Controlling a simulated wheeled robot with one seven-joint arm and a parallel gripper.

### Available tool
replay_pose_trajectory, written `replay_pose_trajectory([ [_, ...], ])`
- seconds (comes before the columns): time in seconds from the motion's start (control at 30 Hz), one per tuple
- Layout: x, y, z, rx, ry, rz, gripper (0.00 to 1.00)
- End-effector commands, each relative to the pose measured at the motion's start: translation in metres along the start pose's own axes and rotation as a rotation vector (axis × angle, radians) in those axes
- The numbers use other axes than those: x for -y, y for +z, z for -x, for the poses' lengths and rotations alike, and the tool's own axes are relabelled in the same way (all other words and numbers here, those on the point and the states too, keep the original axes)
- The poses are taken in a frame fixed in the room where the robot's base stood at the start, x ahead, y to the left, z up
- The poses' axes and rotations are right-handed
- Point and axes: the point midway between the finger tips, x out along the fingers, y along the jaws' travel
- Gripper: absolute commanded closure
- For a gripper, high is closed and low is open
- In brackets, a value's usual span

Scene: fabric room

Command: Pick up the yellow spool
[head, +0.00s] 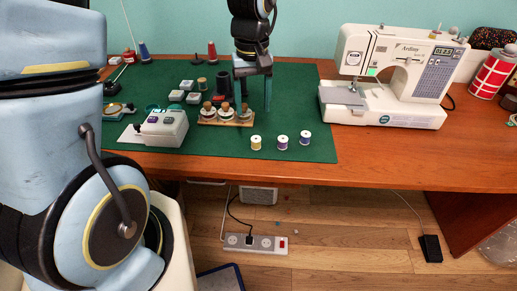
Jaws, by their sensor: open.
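The yellow spool (256,142) stands upright near the front edge of the green mat (308,92). Two purple spools stand in a row to its right: one (282,142) beside it and one (305,137) farther right. My gripper (253,108) points down over the mat, above and behind the yellow spool in the picture. Its two fingers are apart with nothing seen between them. It is not touching the yellow spool.
A grey-white box (163,128) is farther left. A white sewing machine (395,75) stands at right. The mat right of the spools is clear.

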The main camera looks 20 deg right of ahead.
Motion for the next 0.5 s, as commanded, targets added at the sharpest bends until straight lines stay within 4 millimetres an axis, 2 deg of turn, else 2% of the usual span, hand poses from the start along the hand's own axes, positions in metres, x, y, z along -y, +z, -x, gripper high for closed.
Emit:
replay_pose_trajectory([
  [0.03, -0.008, 0.002, -0.008, 0.004, -0.002, -0.003, 0.31],
  [0.1, -0.011, 0.004, -0.014, 0.006, -0.004, 0.000, 0.31],
  [0.33, -0.010, 0.004, -0.047, 0.009, -0.005, 0.002, 0.31],
  [0.5, -0.010, 0.004, -0.061, 0.006, -0.004, 0.001, 0.31],
])
